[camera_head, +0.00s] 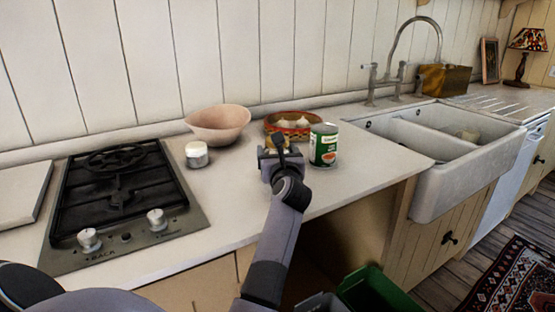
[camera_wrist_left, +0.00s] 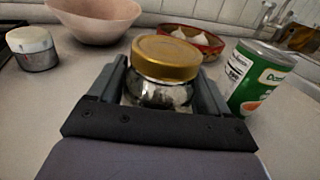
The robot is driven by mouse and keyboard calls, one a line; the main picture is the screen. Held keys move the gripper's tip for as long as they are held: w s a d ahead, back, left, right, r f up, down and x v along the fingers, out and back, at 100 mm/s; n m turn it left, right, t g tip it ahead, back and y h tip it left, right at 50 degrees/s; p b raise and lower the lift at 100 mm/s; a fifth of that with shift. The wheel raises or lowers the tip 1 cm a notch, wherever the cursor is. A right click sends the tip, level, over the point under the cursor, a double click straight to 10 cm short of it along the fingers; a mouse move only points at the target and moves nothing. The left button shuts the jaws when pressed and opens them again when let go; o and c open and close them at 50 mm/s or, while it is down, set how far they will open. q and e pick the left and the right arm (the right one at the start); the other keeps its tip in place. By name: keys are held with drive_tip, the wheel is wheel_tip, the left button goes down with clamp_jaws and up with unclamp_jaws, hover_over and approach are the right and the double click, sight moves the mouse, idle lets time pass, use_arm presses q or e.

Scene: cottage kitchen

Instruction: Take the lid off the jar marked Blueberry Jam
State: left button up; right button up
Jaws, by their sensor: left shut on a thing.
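A glass jar (camera_wrist_left: 160,92) with a gold lid (camera_wrist_left: 166,57) stands on the counter between the fingers of my left gripper (camera_wrist_left: 158,88). The lid sits on top of the jar. The fingers are at the jar's sides, below the lid, and are shut on the jar. No label on it can be read from here. In the head view my left gripper (camera_head: 280,155) hides most of the jar, and only a bit of gold shows beyond it. My right gripper is not in view.
A green and white can (camera_head: 323,146) stands close to the right. A red patterned dish (camera_head: 292,122) with pale bulbs is behind. A pink bowl (camera_head: 217,125), a small white-lidded jar (camera_head: 196,154) and a gas hob (camera_head: 120,195) are to the left. A sink (camera_head: 450,170) is at right.

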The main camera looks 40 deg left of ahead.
use_arm(q)
drive_tip(key=shift+r, duration=0.65)
wheel_tip(320, 180, up, 19)
drive_tip(key=p, duration=0.2)
drive_tip(key=shift+f, duration=0.1)
drive_tip(key=o, duration=0.3)
drive_tip(key=c, duration=0.5)
drive_tip(key=shift+d+f, duration=0.1)
